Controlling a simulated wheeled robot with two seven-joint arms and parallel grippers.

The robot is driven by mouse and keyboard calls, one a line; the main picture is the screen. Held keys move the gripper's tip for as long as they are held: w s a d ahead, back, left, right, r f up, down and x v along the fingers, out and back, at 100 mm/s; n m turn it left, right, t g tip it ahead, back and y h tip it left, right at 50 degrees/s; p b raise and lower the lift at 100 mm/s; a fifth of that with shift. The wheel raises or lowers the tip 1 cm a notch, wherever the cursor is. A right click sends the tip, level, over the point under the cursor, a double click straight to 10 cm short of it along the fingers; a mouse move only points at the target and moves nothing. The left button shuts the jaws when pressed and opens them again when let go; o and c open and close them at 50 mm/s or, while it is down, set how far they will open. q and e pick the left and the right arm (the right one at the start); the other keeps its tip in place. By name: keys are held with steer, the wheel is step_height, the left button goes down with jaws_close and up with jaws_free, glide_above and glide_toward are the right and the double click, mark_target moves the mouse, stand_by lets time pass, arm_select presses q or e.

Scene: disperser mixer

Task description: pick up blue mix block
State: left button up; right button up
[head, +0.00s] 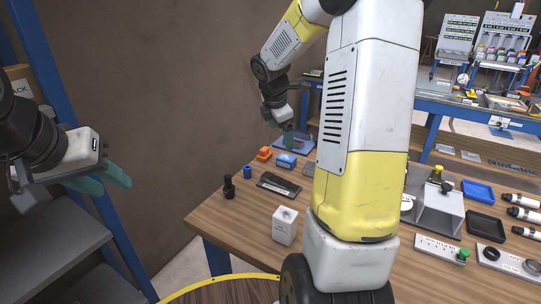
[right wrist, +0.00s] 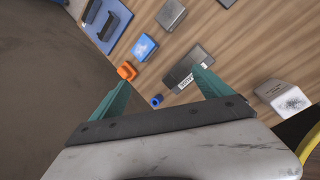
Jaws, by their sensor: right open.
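The blue mix block (head: 286,161) lies on the wooden table near its back left part. It also shows in the right wrist view (right wrist: 145,47), beyond the fingertips. My right gripper (head: 281,132) hangs above the back of the table. In the right wrist view, my right gripper (right wrist: 160,77) has its teal fingers wide apart with nothing between them; the block is apart from them. My left gripper (head: 106,180) is at the left, away from the table; its teal fingers look spread and empty.
Near the block are an orange block (head: 264,154), a small blue cylinder (head: 247,172), a dark grey tray (head: 278,186) and a blue plate (head: 300,142). A white cube (head: 285,226) and a black bottle (head: 229,187) stand nearer. My right arm hides the table's middle.

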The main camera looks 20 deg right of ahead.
mark_target(287, 157)
steer(key=w+d+f+n, duration=0.2)
steer(key=w+f, duration=0.1)
steer(key=f, duration=0.3)
steer(key=w+d+f+n, duration=0.2)
steer(key=w+f, duration=0.2)
steer(key=f, duration=0.2)
steer(key=w+d+f+n, duration=0.3)
steer(key=w+f, duration=0.1)
steer(key=f, duration=0.1)
steer(key=shift+w+f+g+h, duration=0.1)
steer(key=shift+f+g+h, duration=0.2)
steer(key=shift+f, duration=0.1)
steer(key=shift+c, duration=0.4)
steer(key=shift+r, duration=0.1)
steer(key=c, duration=1.8)
